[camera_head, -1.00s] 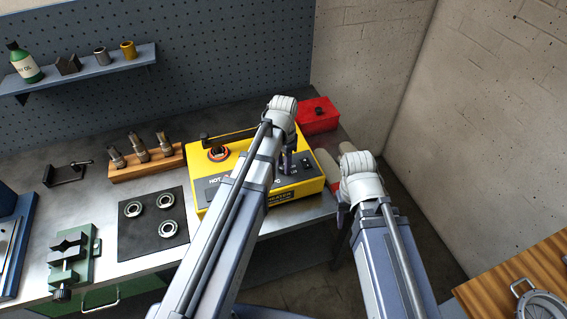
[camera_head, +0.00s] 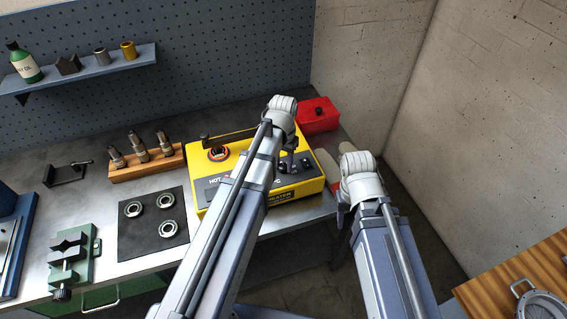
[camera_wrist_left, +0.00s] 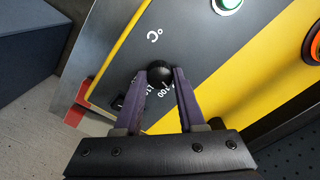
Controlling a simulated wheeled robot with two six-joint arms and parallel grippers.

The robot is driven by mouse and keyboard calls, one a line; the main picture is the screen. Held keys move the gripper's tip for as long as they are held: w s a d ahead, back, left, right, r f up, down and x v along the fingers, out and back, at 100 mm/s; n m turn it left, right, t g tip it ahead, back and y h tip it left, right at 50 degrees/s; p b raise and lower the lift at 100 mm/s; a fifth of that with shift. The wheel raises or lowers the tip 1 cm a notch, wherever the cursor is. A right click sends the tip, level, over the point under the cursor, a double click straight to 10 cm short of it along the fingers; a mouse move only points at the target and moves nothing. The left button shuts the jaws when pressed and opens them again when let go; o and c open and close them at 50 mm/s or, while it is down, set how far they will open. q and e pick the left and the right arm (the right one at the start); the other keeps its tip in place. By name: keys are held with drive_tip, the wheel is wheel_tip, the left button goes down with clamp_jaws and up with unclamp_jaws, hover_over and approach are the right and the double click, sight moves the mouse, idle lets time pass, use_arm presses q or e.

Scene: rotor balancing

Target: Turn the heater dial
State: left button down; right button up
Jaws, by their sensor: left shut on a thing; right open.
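The yellow heater (camera_head: 312,188) with a grey front panel sits at the right end of the workbench. In the left wrist view, its round black dial (camera_wrist_left: 160,73) lies between the two purple fingers of my left gripper (camera_wrist_left: 163,85), which is shut on it. Printed numbers and a °C mark show around the dial, partly covered by the fingers. In the head view my left gripper (camera_head: 290,165) reaches down onto the panel, and my arm hides part of the heater. My right gripper (camera_head: 341,215) is open and empty, in front of the bench's right end.
A wooden block with metal tools (camera_head: 150,165) and a dark mat with rings (camera_head: 150,238) are to the left.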

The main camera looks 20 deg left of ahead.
sight(283, 166)
use_arm(q)
drive_tip(key=shift+n, duration=1.1)
drive_tip(key=c, duration=0.5)
unclamp_jaws()
drive_tip(key=shift+r, duration=0.1)
wheel_tip(283, 166, up, 8)
drive_tip(key=p, duration=0.8)
drive_tip(key=shift+f, duration=0.2)
